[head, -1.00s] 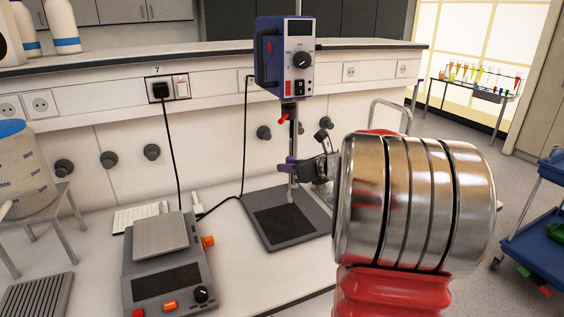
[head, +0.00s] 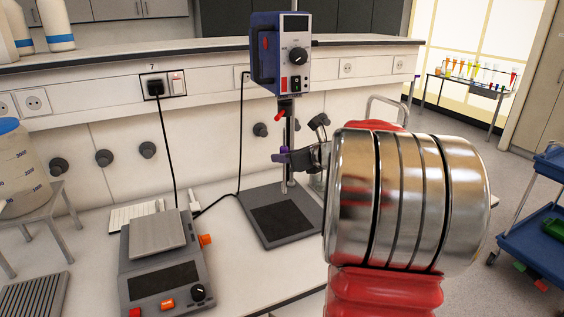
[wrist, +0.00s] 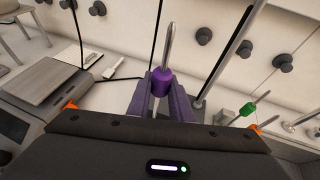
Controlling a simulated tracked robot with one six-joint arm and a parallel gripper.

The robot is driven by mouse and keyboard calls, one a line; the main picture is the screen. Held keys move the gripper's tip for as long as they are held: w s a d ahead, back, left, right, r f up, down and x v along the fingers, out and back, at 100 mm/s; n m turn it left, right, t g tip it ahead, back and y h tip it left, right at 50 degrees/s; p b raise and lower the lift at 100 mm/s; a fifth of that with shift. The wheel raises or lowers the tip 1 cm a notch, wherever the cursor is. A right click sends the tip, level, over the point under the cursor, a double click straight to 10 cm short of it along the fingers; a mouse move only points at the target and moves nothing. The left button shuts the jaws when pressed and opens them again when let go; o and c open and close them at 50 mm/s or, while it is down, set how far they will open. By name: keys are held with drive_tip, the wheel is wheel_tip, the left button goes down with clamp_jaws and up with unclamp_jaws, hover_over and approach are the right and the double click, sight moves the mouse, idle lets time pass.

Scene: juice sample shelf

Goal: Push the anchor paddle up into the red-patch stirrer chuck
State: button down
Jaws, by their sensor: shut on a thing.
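The overhead stirrer (head: 282,55) is a blue and grey box on a stand, with a red patch (head: 284,84) low on its front. Its chuck area is on the underside, above my gripper. My gripper (head: 282,157) has purple fingers and stands below the stirrer in the head view. In the wrist view, my gripper (wrist: 162,100) is shut on the purple collar (wrist: 162,81) of the anchor paddle. The paddle's bare metal shaft (wrist: 168,47) points up, and its tip looks free.
The stand's rod (wrist: 225,60) rises close to the right of the shaft in the wrist view. The stand base (head: 282,216) lies below. A hotplate (head: 162,270) is at left. Green (wrist: 247,109) and orange (wrist: 255,129) collared rods sit at right.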

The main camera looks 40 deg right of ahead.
sight(284, 131)
drive_tip(key=shift+r, duration=1.45)
drive_tip(key=shift+s, duration=0.15)
drive_tip(key=shift+r, duration=2.55)
idle(1.2)
drive_tip(key=c, duration=1.9)
unclamp_jaws()
drive_tip(key=o, duration=0.4)
drive_tip(key=shift+f, duration=0.15)
drive_tip(key=v, duration=1.3)
drive_tip(key=shift+s, duration=0.3)
